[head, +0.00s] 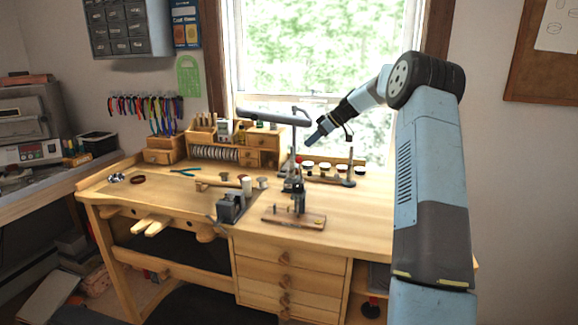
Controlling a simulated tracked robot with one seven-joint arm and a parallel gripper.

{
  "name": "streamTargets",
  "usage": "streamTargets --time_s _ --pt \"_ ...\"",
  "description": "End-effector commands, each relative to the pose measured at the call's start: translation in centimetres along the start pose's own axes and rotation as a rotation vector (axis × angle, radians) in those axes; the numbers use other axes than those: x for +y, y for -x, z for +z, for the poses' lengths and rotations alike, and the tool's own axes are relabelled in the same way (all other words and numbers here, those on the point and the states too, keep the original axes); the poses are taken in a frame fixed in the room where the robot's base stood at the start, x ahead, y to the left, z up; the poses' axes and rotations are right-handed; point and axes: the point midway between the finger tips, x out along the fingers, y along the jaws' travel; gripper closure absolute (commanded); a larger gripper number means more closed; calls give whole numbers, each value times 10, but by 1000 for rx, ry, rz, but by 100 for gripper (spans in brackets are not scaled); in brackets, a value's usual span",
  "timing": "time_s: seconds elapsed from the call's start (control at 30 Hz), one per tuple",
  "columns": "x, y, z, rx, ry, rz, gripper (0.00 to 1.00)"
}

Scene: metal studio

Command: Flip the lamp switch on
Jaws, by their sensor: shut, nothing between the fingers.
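A grey lamp (272,117) stands on the wooden workbench (375,212), with a long horizontal head in front of the window and a thin post below it. The head looks dark, with no glow seen. Its switch is too small to make out. My arm reaches in from the right. My gripper (309,143) is shut and empty, pointing down and left, just right of the lamp's post in the picture. I cannot tell whether it touches the lamp.
A small tool on a wooden base (294,221) and a dark vise-like block (231,207) stand near the bench's front. Several small jars (325,168) and a thin stand (349,167) are at the back right. A wooden organizer (262,146) lines the back. The right bench top is clear.

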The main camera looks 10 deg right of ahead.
Motion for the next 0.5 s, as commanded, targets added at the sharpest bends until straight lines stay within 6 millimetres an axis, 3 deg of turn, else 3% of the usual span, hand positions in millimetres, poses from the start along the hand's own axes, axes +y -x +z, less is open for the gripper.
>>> streamTargets --time_s 0.27,0.5 --pt "1 -8 1 0 -2 0 100" --pt "0 -44 1 0 -1 -2 100"
